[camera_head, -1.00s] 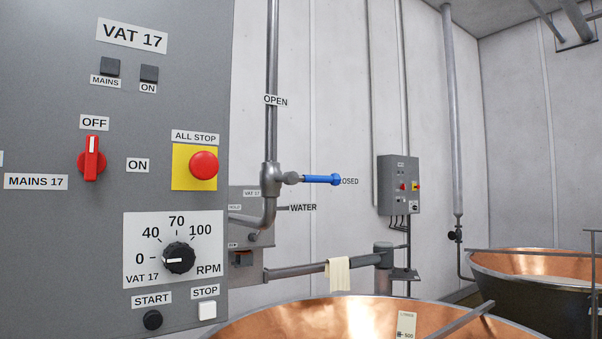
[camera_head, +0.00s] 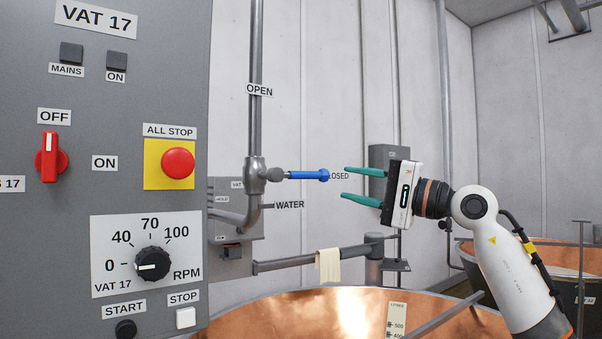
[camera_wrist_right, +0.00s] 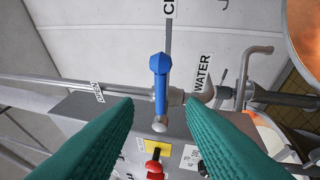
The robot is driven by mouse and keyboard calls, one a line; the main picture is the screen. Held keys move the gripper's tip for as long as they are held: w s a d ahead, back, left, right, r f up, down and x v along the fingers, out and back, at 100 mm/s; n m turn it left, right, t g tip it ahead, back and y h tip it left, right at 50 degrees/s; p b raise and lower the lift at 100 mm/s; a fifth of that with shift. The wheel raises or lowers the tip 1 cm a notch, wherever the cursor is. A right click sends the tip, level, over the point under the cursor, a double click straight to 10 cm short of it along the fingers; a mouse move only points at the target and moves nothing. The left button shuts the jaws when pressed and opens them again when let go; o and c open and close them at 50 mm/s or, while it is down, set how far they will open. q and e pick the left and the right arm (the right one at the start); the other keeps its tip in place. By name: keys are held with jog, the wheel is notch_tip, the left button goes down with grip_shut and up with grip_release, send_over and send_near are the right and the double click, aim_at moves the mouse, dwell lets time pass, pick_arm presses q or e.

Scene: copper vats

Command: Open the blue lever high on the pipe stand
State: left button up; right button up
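The blue lever (camera_head: 308,175) sticks out level to the right from the valve on the upright pipe (camera_head: 255,170), towards the CLOSED label (camera_head: 340,176). The OPEN label (camera_head: 259,90) is higher on the pipe. My right gripper (camera_head: 345,183) is open, its two green fingers pointing left just right of the lever's tip, apart from it in the picture. In the right wrist view the blue lever (camera_wrist_right: 160,85) lies between and beyond the open fingers (camera_wrist_right: 160,120), with nothing held. My left gripper is not in view.
The grey VAT 17 panel (camera_head: 110,90) with knobs and buttons fills the left. A horizontal pipe (camera_head: 290,261) with a cream cloth (camera_head: 328,265) runs below the lever. A copper vat (camera_head: 300,315) stands at the bottom. The wall space above the lever is clear.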

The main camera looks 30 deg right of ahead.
aim_at(313, 176)
jog(key=p+x, duration=0.5)
jog(key=x, duration=0.6)
jog(key=shift+a, duration=0.15)
jog(key=shift+w+a, duration=0.2)
jog(key=shift+w, duration=0.25)
grip_shut()
